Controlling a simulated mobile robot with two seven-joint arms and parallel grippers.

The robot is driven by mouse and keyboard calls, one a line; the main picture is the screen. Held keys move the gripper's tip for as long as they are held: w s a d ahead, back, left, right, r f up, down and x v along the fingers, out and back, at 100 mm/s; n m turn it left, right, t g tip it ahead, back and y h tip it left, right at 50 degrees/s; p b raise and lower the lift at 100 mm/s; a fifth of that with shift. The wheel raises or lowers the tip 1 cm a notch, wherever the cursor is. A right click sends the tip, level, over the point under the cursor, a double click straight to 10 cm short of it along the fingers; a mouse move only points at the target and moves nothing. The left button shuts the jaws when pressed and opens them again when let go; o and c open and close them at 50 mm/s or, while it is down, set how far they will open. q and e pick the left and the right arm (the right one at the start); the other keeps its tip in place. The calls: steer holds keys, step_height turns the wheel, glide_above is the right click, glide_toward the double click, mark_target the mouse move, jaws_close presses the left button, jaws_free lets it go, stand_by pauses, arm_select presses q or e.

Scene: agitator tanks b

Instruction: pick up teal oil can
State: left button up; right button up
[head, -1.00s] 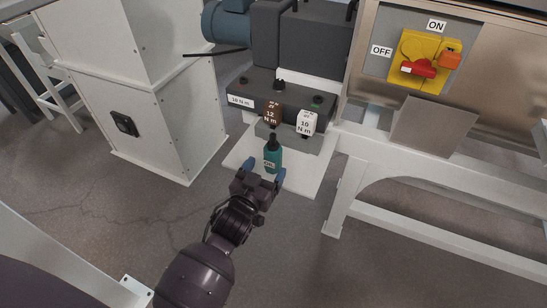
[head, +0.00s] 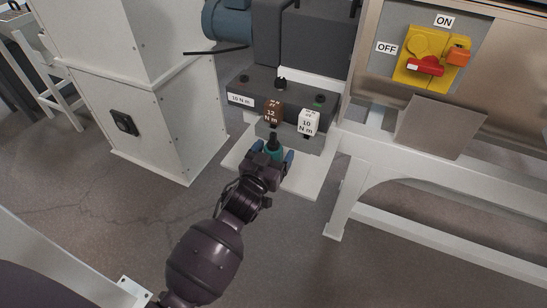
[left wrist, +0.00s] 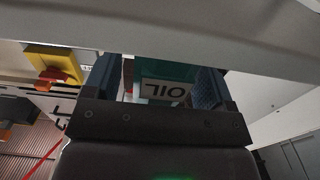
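The teal oil can (head: 273,149) stands upright on the pale base plate below the machine in the head view, its lower part hidden by my left gripper. My left gripper (head: 272,157) is open, with one blue finger on each side of the can. In the left wrist view the can (left wrist: 166,82), with its OIL label upside down, lies between the two blue fingers of my left gripper (left wrist: 160,88). A gap shows on the left side of the can there. My right gripper is not in view.
A brown 12 N m block (head: 273,112) and a white 10 N m block (head: 308,122) are close behind the can. A white cabinet (head: 165,130) stands left. A white frame (head: 400,175) with a yellow switch (head: 425,62) stands right.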

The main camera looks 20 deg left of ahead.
arm_select(q)
steer(key=c, duration=1.1)
steer(key=shift+c, duration=0.2)
steer(key=shift+r, duration=0.1)
